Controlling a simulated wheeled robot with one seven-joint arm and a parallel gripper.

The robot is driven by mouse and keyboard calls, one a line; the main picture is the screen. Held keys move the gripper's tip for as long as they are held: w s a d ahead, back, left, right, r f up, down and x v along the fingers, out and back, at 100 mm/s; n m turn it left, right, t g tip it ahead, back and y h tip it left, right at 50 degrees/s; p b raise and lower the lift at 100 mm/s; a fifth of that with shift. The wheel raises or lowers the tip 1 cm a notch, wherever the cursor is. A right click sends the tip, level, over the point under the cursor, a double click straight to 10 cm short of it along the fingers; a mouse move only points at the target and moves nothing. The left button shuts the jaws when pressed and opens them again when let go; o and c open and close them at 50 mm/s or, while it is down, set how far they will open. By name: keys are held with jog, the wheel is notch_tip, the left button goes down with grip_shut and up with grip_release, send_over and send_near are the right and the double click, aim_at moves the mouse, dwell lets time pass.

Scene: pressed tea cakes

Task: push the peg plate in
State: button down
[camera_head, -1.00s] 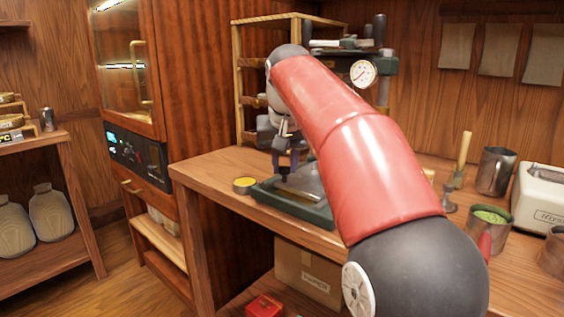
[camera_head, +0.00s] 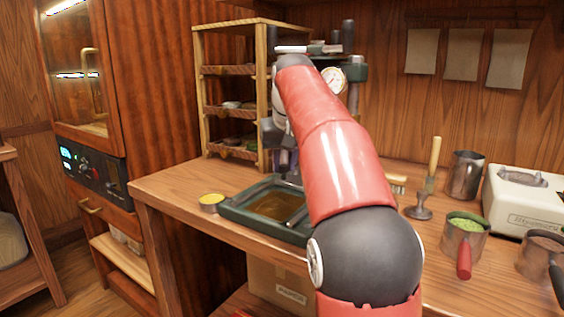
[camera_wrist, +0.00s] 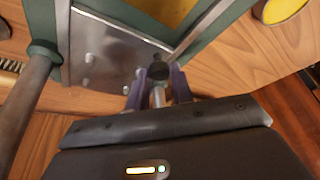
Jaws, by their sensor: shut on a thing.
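The peg plate (camera_wrist: 112,52) is a grey metal sheet with small round marks, seen in the wrist view. It lies beside the amber-brown floor of the press's green base (camera_head: 232,212). My gripper (camera_wrist: 159,88) is shut on a dark-ended metal handle (camera_wrist: 158,71) at the plate's near edge. In the head view my red arm hides most of the gripper and plate. The press stands at the back of the bench with a round dial (camera_head: 333,80). I cannot tell how far in the plate sits.
To the right are a brush (camera_head: 397,184), a metal jug (camera_head: 462,176), a pot of green powder (camera_head: 463,238) and a white machine (camera_head: 525,205).

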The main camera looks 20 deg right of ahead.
jog(key=c, duration=1.2)
grip_release()
jog(key=shift+w+d, duration=0.1)
jog(key=shift+d, duration=0.15)
jog(key=shift+c, duration=0.2)
jog(key=v, duration=0.8)
jog(key=shift+a, duration=0.1)
